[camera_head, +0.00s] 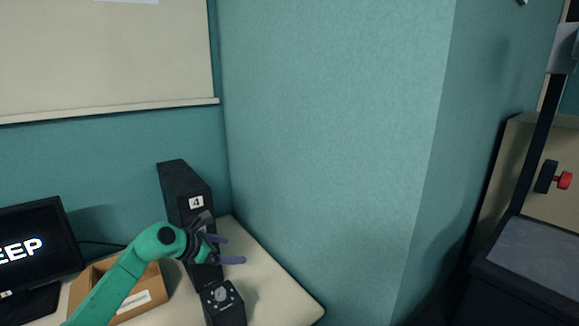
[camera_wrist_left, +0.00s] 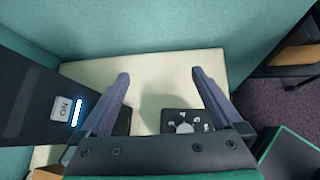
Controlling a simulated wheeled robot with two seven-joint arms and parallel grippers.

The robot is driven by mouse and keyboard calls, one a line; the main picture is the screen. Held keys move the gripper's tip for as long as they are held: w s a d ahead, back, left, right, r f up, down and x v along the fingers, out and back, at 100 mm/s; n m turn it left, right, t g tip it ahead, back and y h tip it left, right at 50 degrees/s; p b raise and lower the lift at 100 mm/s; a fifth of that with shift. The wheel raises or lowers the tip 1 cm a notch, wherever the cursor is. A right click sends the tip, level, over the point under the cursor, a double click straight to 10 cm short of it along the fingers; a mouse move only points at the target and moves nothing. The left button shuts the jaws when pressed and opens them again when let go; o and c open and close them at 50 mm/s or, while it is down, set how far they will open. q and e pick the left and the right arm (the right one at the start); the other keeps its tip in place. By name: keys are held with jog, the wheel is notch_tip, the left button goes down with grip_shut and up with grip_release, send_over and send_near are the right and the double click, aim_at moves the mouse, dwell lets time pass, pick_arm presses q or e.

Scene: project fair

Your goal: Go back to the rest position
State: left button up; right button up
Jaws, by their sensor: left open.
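My left gripper (camera_head: 231,249) is at the end of the green arm that comes in from the left, above the right end of the table. Its two purple-grey fingers are apart with nothing between them, as the left wrist view (camera_wrist_left: 160,88) also shows. Behind it stands a tall black box (camera_head: 183,180) with a white label "4". A small black device with a round dial (camera_head: 222,297) sits on the table below the gripper, and it shows in the left wrist view (camera_wrist_left: 184,127) beyond the gripper's base. My right gripper is not in view.
The cream table (camera_head: 285,287) has a bare right end against the teal wall (camera_head: 330,120). A cardboard box (camera_head: 151,287) and a black monitor (camera_head: 38,243) stand to the left. At the right is dark equipment with a red knob (camera_head: 565,180).

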pick_arm(q)
jog(key=s+d+r+n+t+h, duration=0.2)
jog(key=d+r+n+t+h, duration=0.1)
jog(key=d+r+n+t, duration=0.5)
jog(key=s+a+f+n+y, duration=0.4)
jog(key=a+n+y, duration=0.25)
jog(key=n, duration=0.65)
jog(key=s+a+f+n+y, duration=0.5)
jog(key=a+n, duration=0.3)
jog(key=n, duration=0.4)
jog(key=s+f+n+g+h, duration=0.1)
jog(key=s+f+n+g, duration=0.6)
jog(key=s, duration=0.6)
jog(key=s+f+n+g+h, duration=0.1)
jog(key=s+f+n+g, duration=0.4)
jog(key=s+f, duration=0.55)
jog(key=s+f+m+g+b, duration=0.1)
jog(key=s+f+g+b, duration=0.15)
jog(key=f, duration=1.95)
jog(key=s+a+f+b, duration=0.2)
jog(key=s+f, duration=1.6)
jog(key=f, duration=0.1)
jog(key=shift+a+g+b, duration=0.3)
jog(key=shift+a+g, duration=0.05)
